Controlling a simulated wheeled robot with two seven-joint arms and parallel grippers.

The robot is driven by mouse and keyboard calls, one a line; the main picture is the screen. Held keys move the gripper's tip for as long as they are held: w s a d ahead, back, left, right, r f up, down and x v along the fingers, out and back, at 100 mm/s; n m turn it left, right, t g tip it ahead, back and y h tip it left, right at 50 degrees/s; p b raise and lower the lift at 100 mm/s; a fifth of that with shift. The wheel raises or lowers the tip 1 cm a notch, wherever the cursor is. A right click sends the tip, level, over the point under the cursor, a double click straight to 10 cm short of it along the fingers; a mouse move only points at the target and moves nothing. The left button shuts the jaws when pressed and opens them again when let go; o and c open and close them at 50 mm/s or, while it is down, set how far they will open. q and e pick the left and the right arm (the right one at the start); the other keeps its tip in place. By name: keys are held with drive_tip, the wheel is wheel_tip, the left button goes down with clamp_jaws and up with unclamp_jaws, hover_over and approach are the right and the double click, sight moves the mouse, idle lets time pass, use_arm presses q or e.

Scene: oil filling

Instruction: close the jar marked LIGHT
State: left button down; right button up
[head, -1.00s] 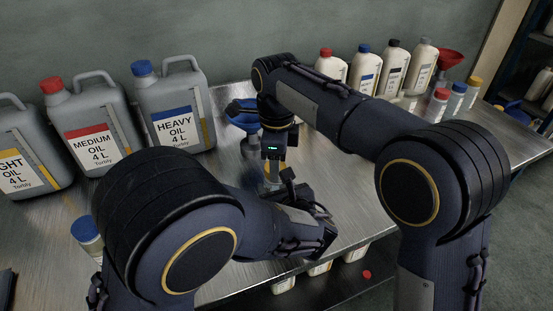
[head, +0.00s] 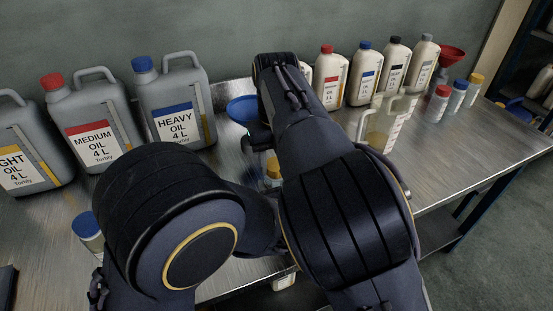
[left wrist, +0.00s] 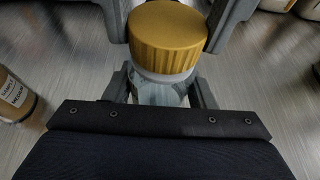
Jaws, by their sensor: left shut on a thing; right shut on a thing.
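A clear jar (left wrist: 158,92) with a ribbed yellow lid (left wrist: 168,38) stands out in the left wrist view. The lid sits on the jar's mouth. My left gripper (left wrist: 160,92) is shut on the jar's body, one finger on each side. My right gripper (left wrist: 178,18) is shut on the lid, its fingers on both sides. In the head view only a bit of the yellow lid (head: 273,173) shows between my arms. The jar's label is not visible.
Large grey oil cans (head: 176,105) stand at the back left. A blue funnel (head: 243,108) is behind my arms. A measuring jug (head: 382,128) and several bottles stand right. A blue-capped jar (head: 88,228) is at the left. The table's right middle is clear.

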drive_tip(key=o, duration=1)
drive_tip(key=shift+c, duration=0.2)
drive_tip(key=shift+r, duration=0.1)
drive_tip(key=shift+r, duration=2.25)
drive_tip(key=shift+c, duration=0.4)
